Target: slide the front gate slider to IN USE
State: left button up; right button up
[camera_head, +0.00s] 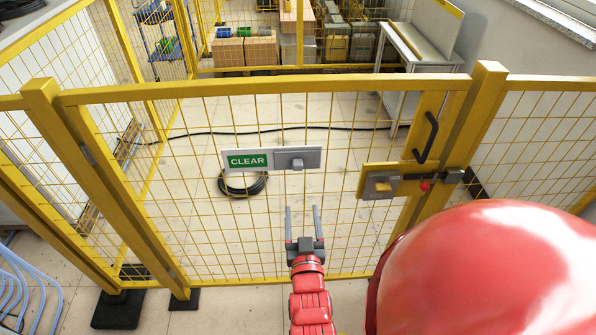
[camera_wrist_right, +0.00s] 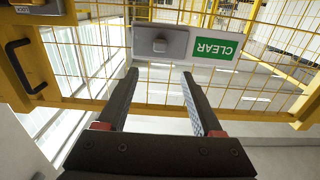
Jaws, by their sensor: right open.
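My left gripper is not in view.
A black cable coil (camera_head: 242,184) lies on the floor behind the mesh. Cardboard boxes (camera_head: 245,50) and a white bench (camera_head: 415,45) stand farther back.

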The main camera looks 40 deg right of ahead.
aim_at(298, 168)
jog(key=p+x, duration=0.1)
jog(key=x, duration=1.3)
jog(key=shift+w+d+r, duration=0.1)
jog(key=shift+w+d, duration=0.05)
jog(key=shift+w, duration=0.25)
jog(key=shift+w+d, duration=0.15)
jog(key=shift+w, duration=0.1)
grip_shut()
dwell(0.5)
